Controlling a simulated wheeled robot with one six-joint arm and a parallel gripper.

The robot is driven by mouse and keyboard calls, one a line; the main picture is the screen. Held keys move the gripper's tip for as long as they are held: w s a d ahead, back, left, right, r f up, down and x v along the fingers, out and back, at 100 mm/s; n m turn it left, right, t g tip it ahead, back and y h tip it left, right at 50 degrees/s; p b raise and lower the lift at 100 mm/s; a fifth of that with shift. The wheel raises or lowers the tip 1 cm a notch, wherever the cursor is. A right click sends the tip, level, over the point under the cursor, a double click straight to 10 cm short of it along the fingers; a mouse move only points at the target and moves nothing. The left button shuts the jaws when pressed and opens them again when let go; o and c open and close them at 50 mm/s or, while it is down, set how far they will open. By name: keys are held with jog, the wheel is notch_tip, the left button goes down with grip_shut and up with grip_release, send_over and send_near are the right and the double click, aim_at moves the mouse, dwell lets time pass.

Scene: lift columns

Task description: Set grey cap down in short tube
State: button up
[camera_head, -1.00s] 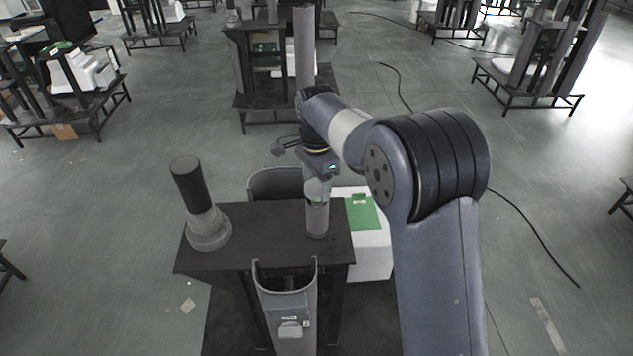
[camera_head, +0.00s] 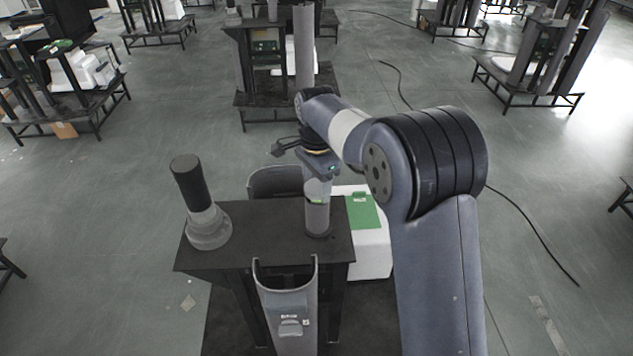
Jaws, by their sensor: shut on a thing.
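The short tube (camera_head: 317,221) is a grey upright cylinder standing near the right end of the dark table. The grey cap (camera_head: 317,187) is a pale grey round piece directly above the tube's upper end. My gripper (camera_head: 318,178) points down over the tube and is shut on the cap. A thin greenish line shows between the cap and the tube. The view is too small to tell whether the cap touches the tube's rim or sits inside it. My gripper's fingers are mostly hidden by its own body.
A black-topped post with a grey flanged base (camera_head: 208,231) stands at the table's left. A grey open holder (camera_head: 289,309) is at the table's front. A white box with a green top patch (camera_head: 363,211) stands right of the table. The tabletop (camera_head: 262,222) between post and tube is clear.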

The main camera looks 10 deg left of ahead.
jog(key=shift+f, duration=0.2)
dwell(0.5)
jog(key=o, duration=1.1)
jog(key=shift+c, duration=0.2)
jog(key=shift+r+p, duration=2.95)
jog(key=shift+r, duration=0.6)
jog(key=shift+f, duration=0.1)
notch_tip(320, 180, down, 7)
jog(key=b, duration=0.6)
